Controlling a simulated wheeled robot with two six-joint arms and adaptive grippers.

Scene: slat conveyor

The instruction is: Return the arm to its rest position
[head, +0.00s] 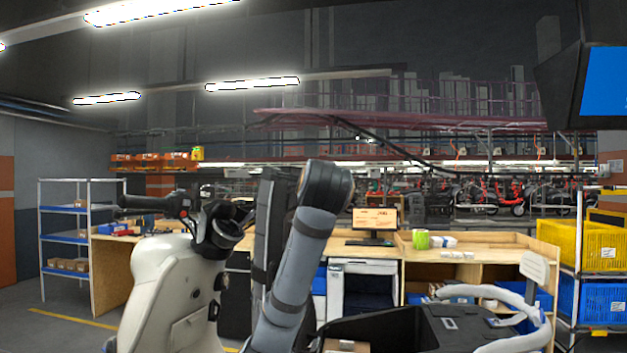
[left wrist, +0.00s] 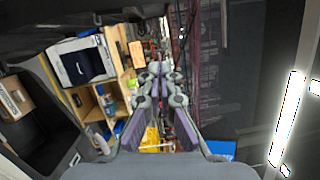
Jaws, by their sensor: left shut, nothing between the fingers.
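My left gripper (left wrist: 155,75) shows in the middle of the left wrist view, with its fingers together and nothing held. In the head view my grey arm link (head: 300,262) stands up near the centre with a dark joint at its top; no gripper can be made out there. The wrist view is turned on its side, with the workbench and yellow crate in the background beyond the fingers. My right gripper is in neither view.
A cream scooter body (head: 172,290) stands close at the left. A dark open tub (head: 385,328) with white rails lies at the front right. Behind are a wooden workbench (head: 465,256), a blue shelf rack (head: 66,238) and yellow crates (head: 573,245). The space above the workbench looks free.

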